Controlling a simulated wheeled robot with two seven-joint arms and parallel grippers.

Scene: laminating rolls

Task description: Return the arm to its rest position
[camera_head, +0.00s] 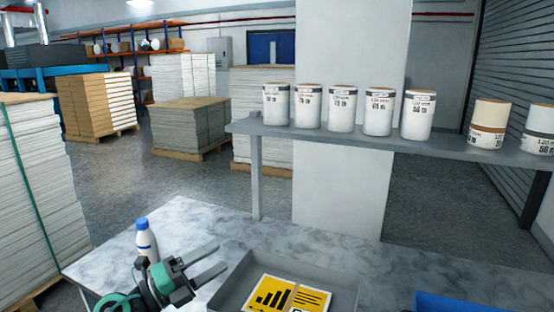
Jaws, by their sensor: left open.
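My left gripper (207,262) is low in the head view, above the marble-patterned table (185,215). Its two fingers point right and stand apart, with nothing between them. The fingers are close to the left wall of a grey tray (247,270). A yellow and black printed item (270,294) lies in the tray. My right gripper does not show.
A white bottle with a blue cap (146,240) stands just behind my left gripper. A grey shelf (380,141) behind the table bears several white rolls (342,108). A blue bin (450,303) is at the lower right. The table's back left is clear.

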